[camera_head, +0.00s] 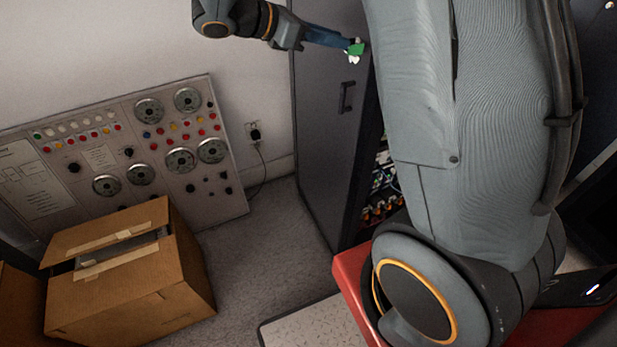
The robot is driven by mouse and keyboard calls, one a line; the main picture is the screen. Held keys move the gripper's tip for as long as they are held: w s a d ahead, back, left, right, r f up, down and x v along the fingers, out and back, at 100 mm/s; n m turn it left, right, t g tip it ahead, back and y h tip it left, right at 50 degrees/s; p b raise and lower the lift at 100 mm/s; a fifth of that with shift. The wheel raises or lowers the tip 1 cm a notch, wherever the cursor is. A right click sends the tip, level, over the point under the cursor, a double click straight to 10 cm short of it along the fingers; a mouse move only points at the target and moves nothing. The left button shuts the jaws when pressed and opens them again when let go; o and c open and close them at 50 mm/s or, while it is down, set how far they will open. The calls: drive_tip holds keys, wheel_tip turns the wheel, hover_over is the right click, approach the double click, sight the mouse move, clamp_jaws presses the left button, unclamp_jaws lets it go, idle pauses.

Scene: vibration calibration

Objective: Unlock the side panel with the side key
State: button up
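The side panel (325,130) is a tall dark grey cabinet face in the upper middle, with a black handle (346,97). My gripper (346,46) reaches in from the upper left, and its blue fingers end close to the panel's upper part. A small green and white piece, probably the side key (355,50), is at the fingertips. The fingers look closed around it. The lock is hidden behind the fingertips or too small to see, and I cannot tell whether the key is inside it.
A control board (120,150) with dials and buttons leans on the wall at left. An open cardboard box (130,285) stands before it. Wiring shows beside the panel's right edge. My large arm links cover the right. Carpet is clear between box and cabinet.

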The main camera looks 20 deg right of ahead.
drive_tip(key=b+v, duration=0.1)
drive_tip(key=v, duration=0.4)
drive_tip(key=s+a+f+m+y+b, duration=0.2)
drive_tip(key=s+f+m+y+b, duration=0.1)
drive_tip(key=f, duration=0.6)
drive_tip(key=s+a+f+m+y+b, duration=0.3)
drive_tip(key=s+f+m+y+b, duration=0.1)
drive_tip(key=s+f+m, duration=0.3)
drive_tip(key=s+a+f+m+y+b, duration=0.2)
drive_tip(key=s+f+m+y+b, duration=0.2)
drive_tip(key=f, duration=0.7)
drive_tip(key=shift+s+a+m+y, duration=0.2)
drive_tip(key=shift+s+m+y, duration=0.3)
drive_tip(key=shift+m+y, duration=0.95)
drive_tip(key=shift+m+h, duration=0.35)
